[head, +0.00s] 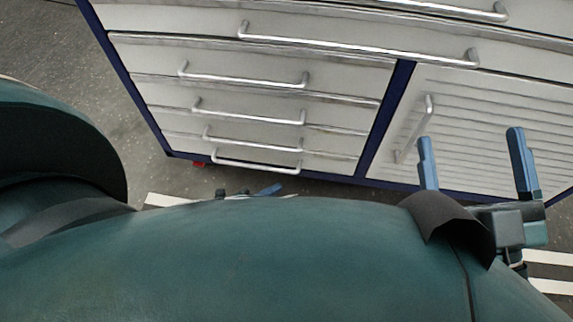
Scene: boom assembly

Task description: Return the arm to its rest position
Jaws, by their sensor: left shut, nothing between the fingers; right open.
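My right gripper (472,160) is at the right of the head view, in front of the cabinet's slatted door. Its two blue fingers stand wide apart, with nothing between them. My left gripper (268,189) shows only as a small blue and dark piece at the lower middle, below the drawers. Most of it is hidden behind my own green body. It is shut and holds nothing. Both grippers appear apart from the cabinet.
A grey cabinet with a dark blue frame (388,118) fills the upper view. Its drawers (250,88) with metal handles and its slatted door (485,125) look closed. Grey speckled floor (45,45) is bare at upper left. White floor stripes (165,200) show below.

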